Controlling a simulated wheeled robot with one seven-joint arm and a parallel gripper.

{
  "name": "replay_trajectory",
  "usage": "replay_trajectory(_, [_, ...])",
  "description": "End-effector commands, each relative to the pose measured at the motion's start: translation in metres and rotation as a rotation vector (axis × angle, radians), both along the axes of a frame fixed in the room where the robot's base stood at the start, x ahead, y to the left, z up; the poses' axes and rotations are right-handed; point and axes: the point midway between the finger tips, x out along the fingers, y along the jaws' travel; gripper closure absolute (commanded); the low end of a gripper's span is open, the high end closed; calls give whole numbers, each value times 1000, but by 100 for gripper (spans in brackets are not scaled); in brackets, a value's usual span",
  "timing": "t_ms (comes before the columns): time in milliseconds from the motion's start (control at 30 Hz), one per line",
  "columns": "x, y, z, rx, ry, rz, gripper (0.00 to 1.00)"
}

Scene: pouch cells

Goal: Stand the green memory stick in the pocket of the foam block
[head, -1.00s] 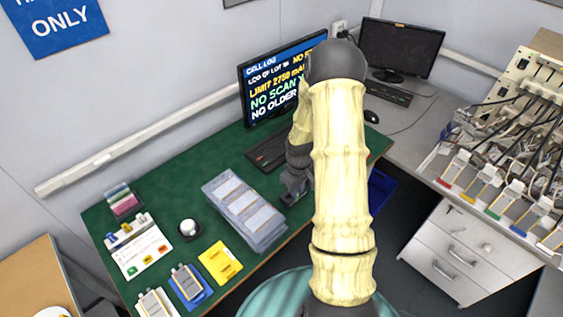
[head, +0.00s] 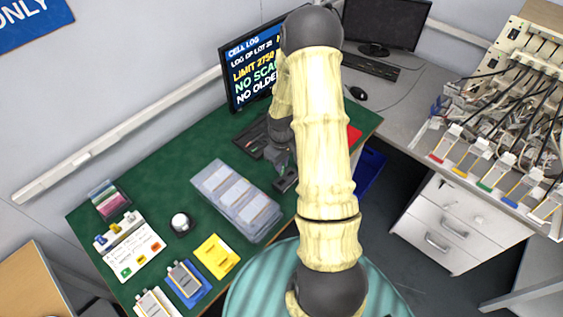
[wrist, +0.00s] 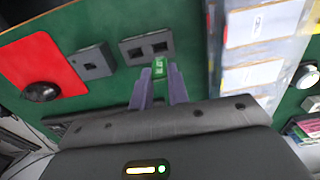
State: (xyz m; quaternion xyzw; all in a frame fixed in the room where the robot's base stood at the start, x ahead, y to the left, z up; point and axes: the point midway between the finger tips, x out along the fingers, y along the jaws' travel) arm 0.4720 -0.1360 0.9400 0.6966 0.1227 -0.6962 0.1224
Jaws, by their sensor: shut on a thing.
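My gripper (wrist: 159,76) has its two purple fingers on either side of the green memory stick (wrist: 160,67) in the wrist view, holding it near the fingertips. A dark grey block with two square pockets (wrist: 125,46) lies just beyond the stick, and a smaller grey block with one small opening (wrist: 92,62) lies to its left. I cannot tell for certain which is the foam block, or how high the stick is above them. In the head view my gripper (head: 279,163) is beside the clear tray, partly hidden by my arm; the stick cannot be made out there.
A clear tray of pouch cells (head: 205,183) lies close to my gripper. A red mat (wrist: 50,50) with a dark, rounded object lies left in the wrist view. A keyboard (head: 247,140) and monitor (head: 252,75) stand behind.

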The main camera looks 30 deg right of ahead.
Motion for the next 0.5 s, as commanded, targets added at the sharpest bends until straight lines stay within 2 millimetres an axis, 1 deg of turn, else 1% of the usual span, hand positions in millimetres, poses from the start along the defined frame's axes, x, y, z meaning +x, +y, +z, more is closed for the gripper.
replay_trajectory(33, [0,0,-4,0,0,0,100])
replay_trajectory(500, [0,0,-27,0,0,0,100])
